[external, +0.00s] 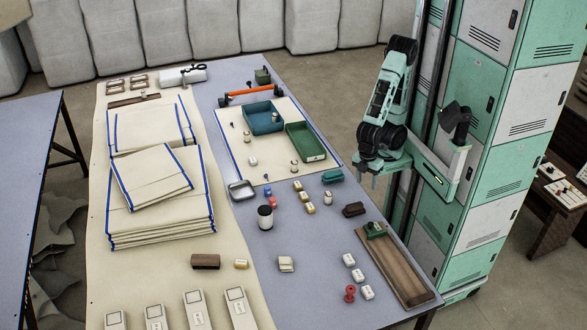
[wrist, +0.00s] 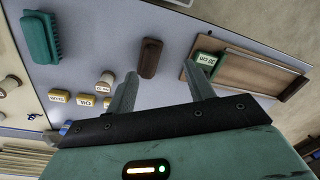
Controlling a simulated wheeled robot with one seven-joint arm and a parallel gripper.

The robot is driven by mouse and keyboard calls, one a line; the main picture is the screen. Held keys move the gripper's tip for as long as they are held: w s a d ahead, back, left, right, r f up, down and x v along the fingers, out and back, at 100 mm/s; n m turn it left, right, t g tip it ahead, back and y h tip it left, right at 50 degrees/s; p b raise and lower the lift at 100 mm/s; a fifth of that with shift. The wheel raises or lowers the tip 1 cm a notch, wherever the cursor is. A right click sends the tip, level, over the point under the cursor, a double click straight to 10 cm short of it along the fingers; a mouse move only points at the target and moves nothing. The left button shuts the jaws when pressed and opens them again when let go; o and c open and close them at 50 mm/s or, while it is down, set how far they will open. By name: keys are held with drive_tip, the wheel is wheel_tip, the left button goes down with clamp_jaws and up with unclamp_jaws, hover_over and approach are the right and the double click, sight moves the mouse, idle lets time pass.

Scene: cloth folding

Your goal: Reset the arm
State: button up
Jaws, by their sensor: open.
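My gripper (external: 369,178) is open and empty in the external view. It hangs from my folded arm beside the right edge of the grey-blue table (external: 320,255), apart from the things on it. In the wrist view my gripper (wrist: 160,76) shows two spread fingers with nothing between them. Beyond the fingers lie a brown brush (wrist: 151,57) and a green block (wrist: 205,60) marked "30 cm". Folded cream cloths with blue edges (external: 160,205) lie stacked on the cream-covered part of the table, far to the left of my gripper.
A teal brush (external: 332,176) and a dark brown brush (external: 353,209) lie near the table's right edge. A wooden board (external: 400,270) lies at the front right corner. Blue (external: 262,117) and green (external: 306,141) trays sit further back. Floor shows beyond the table's right edge.

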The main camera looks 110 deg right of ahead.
drive_tip(key=s+n, duration=0.2)
drive_tip(key=shift+s+f, duration=0.15)
drive_tip(key=shift+s, duration=0.15)
